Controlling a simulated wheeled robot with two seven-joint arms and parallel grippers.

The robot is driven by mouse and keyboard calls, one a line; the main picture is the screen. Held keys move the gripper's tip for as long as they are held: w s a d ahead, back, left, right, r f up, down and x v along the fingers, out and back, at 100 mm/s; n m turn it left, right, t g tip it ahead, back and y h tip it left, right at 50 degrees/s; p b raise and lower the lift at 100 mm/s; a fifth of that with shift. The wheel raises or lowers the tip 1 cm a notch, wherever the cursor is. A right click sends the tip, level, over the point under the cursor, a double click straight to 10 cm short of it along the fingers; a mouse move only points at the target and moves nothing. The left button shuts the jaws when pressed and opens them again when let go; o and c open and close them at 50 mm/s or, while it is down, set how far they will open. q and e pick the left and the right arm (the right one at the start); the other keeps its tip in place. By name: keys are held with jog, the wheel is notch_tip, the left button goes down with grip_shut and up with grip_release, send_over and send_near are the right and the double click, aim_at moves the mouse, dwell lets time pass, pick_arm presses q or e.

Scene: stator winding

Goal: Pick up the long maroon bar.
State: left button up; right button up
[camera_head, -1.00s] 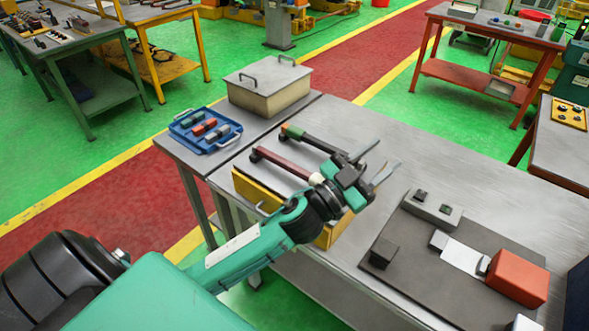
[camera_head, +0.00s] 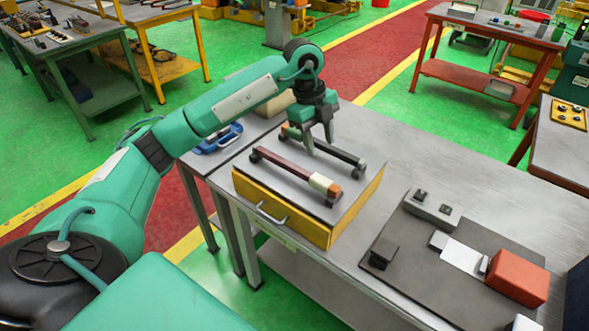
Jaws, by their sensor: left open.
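The long maroon bar (camera_head: 283,163) lies on the grey top of a yellow drawer box (camera_head: 290,219), raised on small black supports. Its right end has a white and an orange section. A second, dark bar (camera_head: 342,154) lies behind it, roughly parallel, with a green part near its left end. My left gripper (camera_head: 319,146) points down, open, with its fingers over the dark bar, just behind the maroon bar. I cannot tell whether the fingers touch the dark bar. My right gripper is out of view.
A dark mat (camera_head: 408,262) with grey blocks and an orange block (camera_head: 518,277) lies at the right of the metal table. A blue tray (camera_head: 219,146) and a lidded box (camera_head: 274,104) are partly hidden behind my left arm. The table's back right is clear.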

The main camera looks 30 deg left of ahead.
pick_arm(q)
jog(key=a+r+n+y, duration=0.2)
jog(key=a+y, duration=0.1)
jog(key=a, duration=0.3)
jog(key=p, duration=0.2)
send_over(295, 167)
notch_tip(295, 167, down, 8)
jog(key=shift+r, duration=0.2)
notch_tip(295, 167, down, 4)
jog(key=shift+a+f+p, duration=0.1)
jog(key=shift+f+p, duration=0.1)
jog(key=shift+p, duration=0.9)
jog(key=shift+f, duration=0.6)
grip_shut()
jog(key=shift+r, duration=0.1)
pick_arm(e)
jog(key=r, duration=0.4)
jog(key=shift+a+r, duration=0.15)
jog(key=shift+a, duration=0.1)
